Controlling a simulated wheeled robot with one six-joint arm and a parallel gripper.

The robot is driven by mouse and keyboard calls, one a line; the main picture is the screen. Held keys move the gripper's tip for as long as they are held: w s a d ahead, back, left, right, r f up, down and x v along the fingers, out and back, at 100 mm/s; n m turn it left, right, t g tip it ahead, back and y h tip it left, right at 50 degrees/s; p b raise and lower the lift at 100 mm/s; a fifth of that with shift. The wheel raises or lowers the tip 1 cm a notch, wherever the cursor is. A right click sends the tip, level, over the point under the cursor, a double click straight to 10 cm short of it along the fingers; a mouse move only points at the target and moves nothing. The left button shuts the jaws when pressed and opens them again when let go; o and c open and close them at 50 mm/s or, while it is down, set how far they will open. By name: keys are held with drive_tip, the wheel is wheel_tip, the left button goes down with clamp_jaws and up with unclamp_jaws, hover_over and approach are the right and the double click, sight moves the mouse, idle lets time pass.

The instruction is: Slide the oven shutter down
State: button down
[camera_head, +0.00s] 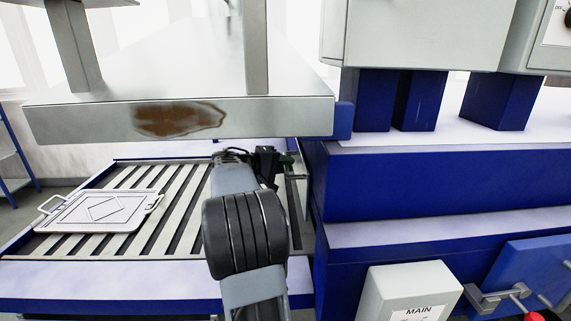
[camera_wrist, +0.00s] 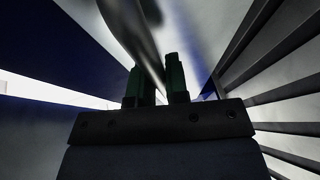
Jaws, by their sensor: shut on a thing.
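My gripper (camera_head: 286,161) reaches in under the front edge of the grey hood, at the right side of the slatted conveyor bed. In the wrist view my gripper (camera_wrist: 159,80) has its two dark green fingers closed about a curved grey metal bar (camera_wrist: 146,52), which looks like a handle. The bar runs up and away from between the fingertips. Past it are a shaded blue surface and a bright grey one. I cannot tell which surface is the oven shutter or how far down it stands; in the head view the hood and my arm hide that spot.
The grey hood (camera_head: 85,117) with a rusty patch hangs above the slatted bed (camera_head: 185,195). A white tray with handles (camera_head: 85,217) lies on the bed at left. A blue machine body (camera_head: 430,180) stands close at right, with a grey MAIN box (camera_head: 410,285) in front.

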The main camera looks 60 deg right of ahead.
sight(298, 183)
wheel_tip(298, 183, down, 7)
drive_tip(key=b, duration=0.4)
drive_tip(key=shift+b, duration=0.3)
drive_tip(key=c, duration=1.1)
unclamp_jaws()
drive_tip(key=shift+c, duration=0.2)
drive_tip(key=shift+r, duration=0.1)
drive_tip(key=shift+a+r, duration=0.1)
drive_tip(key=v, duration=1.3)
drive_tip(key=shift+w+a, duration=0.2)
drive_tip(key=shift+a, duration=0.05)
